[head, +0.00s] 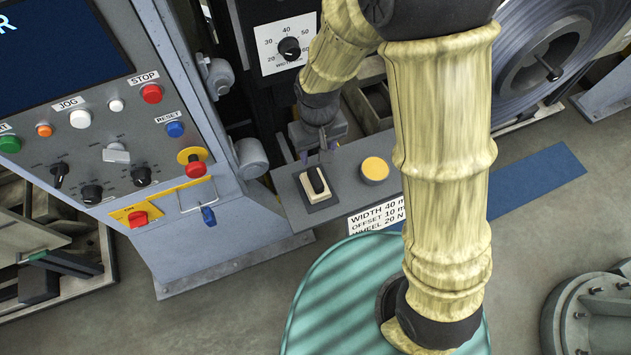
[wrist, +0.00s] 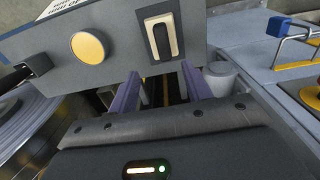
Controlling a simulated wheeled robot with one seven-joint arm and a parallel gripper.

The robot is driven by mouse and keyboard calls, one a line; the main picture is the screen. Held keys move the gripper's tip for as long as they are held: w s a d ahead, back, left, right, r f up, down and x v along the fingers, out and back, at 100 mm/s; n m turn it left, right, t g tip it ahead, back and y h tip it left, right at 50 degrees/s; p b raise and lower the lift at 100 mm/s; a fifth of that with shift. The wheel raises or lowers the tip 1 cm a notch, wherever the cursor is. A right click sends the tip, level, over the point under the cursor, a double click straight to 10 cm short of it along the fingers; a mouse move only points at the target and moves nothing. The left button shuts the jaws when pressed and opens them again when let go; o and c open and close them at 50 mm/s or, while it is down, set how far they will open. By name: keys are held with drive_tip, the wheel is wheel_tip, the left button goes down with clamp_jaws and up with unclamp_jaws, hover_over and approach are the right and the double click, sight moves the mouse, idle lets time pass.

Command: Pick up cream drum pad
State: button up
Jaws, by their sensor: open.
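The cream pad (head: 306,190), a small rectangular block with a black raised bar on top, sits on a dark square on a grey ledge (head: 340,196). It also shows at the top of the wrist view (wrist: 173,49). My gripper (head: 318,156) is just behind the pad in the head view, apart from it. In the wrist view its two purple fingers (wrist: 160,74) are spread with nothing between them. The pad lies beyond the fingertips, roughly in line with the gap.
A round yellow disc (head: 375,169) in a grey rim sits right of the pad on the ledge. A control panel (head: 110,130) with several buttons stands to the left. A dial plate (head: 288,47) is behind. A steel coil (head: 545,60) stands at the back right.

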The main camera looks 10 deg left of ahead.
hover_over(315, 177)
drive_tip(key=f, duration=0.6)
drive_tip(key=shift+w+d+f, duration=0.25)
drive_tip(key=shift+f, duration=0.15)
drive_tip(key=shift+s+a+f+p, duration=0.1)
drive_tip(key=shift+f+p, duration=0.1)
drive_tip(key=shift+f, duration=1.1)
drive_tip(key=shift+s+a+f+p, duration=0.1)
drive_tip(key=shift+f+p, duration=0.1)
drive_tip(key=shift+f, duration=1.1)
drive_tip(key=shift+c, duration=0.2)
clamp_jaws()
